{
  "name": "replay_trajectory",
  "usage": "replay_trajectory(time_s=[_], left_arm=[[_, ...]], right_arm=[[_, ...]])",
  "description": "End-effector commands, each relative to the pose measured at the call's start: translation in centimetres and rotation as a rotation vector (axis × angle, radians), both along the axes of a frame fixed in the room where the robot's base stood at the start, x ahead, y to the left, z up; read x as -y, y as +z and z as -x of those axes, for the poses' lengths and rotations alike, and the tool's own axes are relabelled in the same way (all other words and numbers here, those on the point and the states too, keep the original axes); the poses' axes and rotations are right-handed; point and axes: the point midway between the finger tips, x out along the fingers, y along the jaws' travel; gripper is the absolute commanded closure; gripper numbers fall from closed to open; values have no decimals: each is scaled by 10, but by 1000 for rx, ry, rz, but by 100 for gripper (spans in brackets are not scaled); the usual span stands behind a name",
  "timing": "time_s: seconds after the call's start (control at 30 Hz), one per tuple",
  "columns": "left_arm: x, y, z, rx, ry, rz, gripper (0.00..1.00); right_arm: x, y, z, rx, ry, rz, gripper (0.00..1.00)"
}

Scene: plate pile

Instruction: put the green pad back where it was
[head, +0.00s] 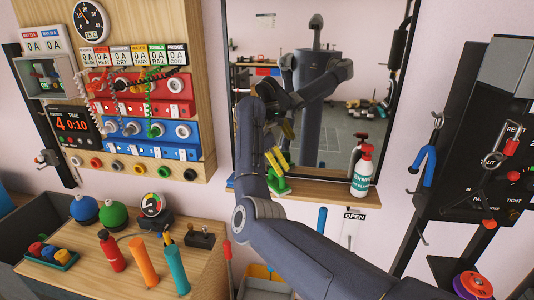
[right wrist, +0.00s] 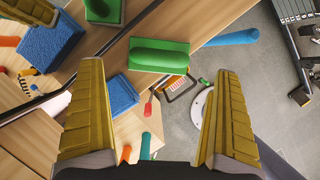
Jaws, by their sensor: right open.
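The green pad (head: 278,186) sits at the shelf below the mirror in the head view. In the right wrist view the green pad (right wrist: 158,54) has a raised green handle and lies at the shelf's edge, beyond my fingertips. My right gripper (head: 276,160) has yellow fingers and is just above the pad. In the right wrist view its fingers (right wrist: 160,75) are wide apart with nothing between them. A gap to the pad shows there, but its depth is hard to judge. My left gripper is in neither view.
A blue pad (right wrist: 118,95) lies on the shelf beside the green one. The mirror (head: 350,100) behind doubles pads and arm. A white spray bottle (head: 362,173) stands on the shelf at right. A blue handle (head: 321,220) hangs below. The wooden bench (head: 195,272) is at lower left.

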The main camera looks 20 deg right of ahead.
Motion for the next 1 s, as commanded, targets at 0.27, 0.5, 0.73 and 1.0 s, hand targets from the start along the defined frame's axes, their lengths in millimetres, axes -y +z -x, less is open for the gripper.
replay_trajectory(time_s=[0.27,0.5,0.73,1.0], left_arm=[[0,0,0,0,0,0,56],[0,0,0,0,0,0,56],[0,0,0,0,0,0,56],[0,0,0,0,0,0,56]], right_arm=[[-16,40,3,1,-1,-1,0],[-23,57,4,0,0,-1,0],[-24,59,5,-1,0,0,0],[-23,59,5,-1,0,0,0]])
